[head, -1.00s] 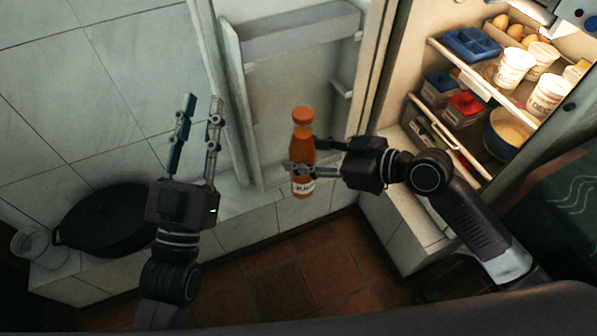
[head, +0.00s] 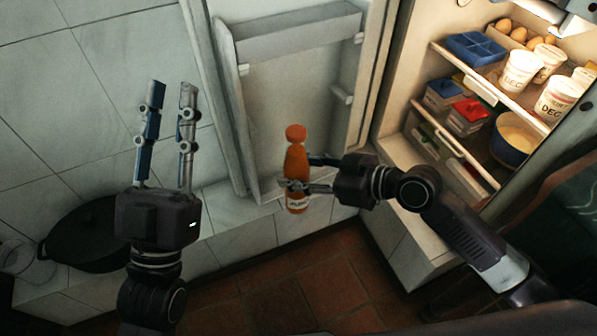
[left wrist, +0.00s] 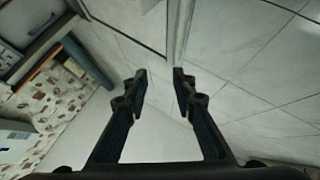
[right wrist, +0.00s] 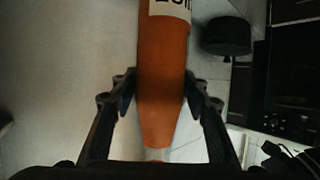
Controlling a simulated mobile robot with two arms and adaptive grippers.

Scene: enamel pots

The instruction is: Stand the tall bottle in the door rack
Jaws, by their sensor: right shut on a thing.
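The tall bottle (head: 295,162) is orange with an orange cap and a white label low down. It is upright, held in the air in front of the open fridge door. In the right wrist view the bottle (right wrist: 163,75) stands between the two fingers. The door rack (head: 300,32) is a grey bin on the inside of the fridge door, above and behind the bottle in the head view. My left gripper (head: 170,90) is open and empty, left of the door, fingers pointing up in the picture.
A black pot (head: 85,235) and a glass jar (head: 25,262) stand on the low tiled ledge at left. Floor space in front is clear.

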